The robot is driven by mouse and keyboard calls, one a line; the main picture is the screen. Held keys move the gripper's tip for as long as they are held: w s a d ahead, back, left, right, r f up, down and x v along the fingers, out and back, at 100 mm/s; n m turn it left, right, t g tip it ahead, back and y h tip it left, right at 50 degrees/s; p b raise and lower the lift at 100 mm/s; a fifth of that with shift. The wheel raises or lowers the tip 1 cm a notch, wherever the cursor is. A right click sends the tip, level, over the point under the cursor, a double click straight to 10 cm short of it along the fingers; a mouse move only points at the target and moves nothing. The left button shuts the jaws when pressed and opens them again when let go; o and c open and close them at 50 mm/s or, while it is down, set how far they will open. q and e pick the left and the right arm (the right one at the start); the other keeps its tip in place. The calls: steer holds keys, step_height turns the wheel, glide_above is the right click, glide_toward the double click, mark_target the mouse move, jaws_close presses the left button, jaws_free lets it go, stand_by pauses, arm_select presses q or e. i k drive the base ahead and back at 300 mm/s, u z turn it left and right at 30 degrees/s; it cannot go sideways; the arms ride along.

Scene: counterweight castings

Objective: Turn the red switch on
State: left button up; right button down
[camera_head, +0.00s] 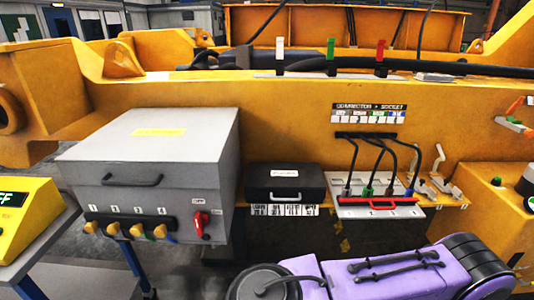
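The red switch (201,222) is on the front face of a large grey box (150,150), near its lower right corner. Small labels sit just above it and to its right, too small to read. Its handle looks roughly upright, but I cannot tell which label it points to. Neither of my grippers shows in the head view, and nothing is seen touching the switch.
A row of numbered connectors (130,228) sits left of the switch. A black case (286,183) and a cabled socket panel (376,207) with a red bar stand to the right. A yellow display unit (24,215) is at left. Yellow machinery (280,105) spans behind.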

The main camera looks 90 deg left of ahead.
mark_target(201, 219)
steer(key=u, duration=3.35)
steer(key=i, duration=0.5)
steer(key=k, duration=1.25)
steer(key=z, duration=0.25)
steer(key=i, duration=0.45)
steer(key=z, duration=0.1)
